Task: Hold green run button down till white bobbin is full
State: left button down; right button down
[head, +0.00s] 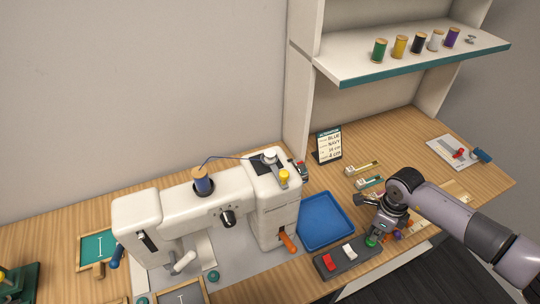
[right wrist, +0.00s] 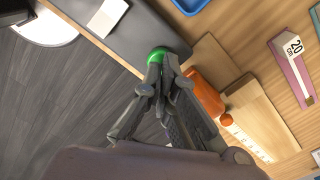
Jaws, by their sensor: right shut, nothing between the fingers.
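The green run button (head: 372,240) is at the right end of a dark control box (head: 344,257). My right gripper (head: 377,233) is shut and empty, directly over the button. In the right wrist view its closed fingertips (right wrist: 157,62) overlap the green button (right wrist: 157,51) and seem to touch it; I cannot tell whether it is pressed down. The white bobbin (head: 269,155) sits on the winder on top of the white sewing machine (head: 240,207). Blue thread runs to it from the spool (head: 202,184). How full the bobbin is is too small to tell. My left gripper is out of view.
The control box also has a red switch (head: 328,262) and a white one (head: 349,250). A blue tray (head: 325,221) lies behind the box. An orange object (right wrist: 204,92) lies close beside my fingers. A shelf (head: 400,66) with several thread spools is above right.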

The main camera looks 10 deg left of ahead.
jog(key=shift+f+b, duration=0.7)
jog(key=shift+f, duration=0.5)
dwell(6.8)
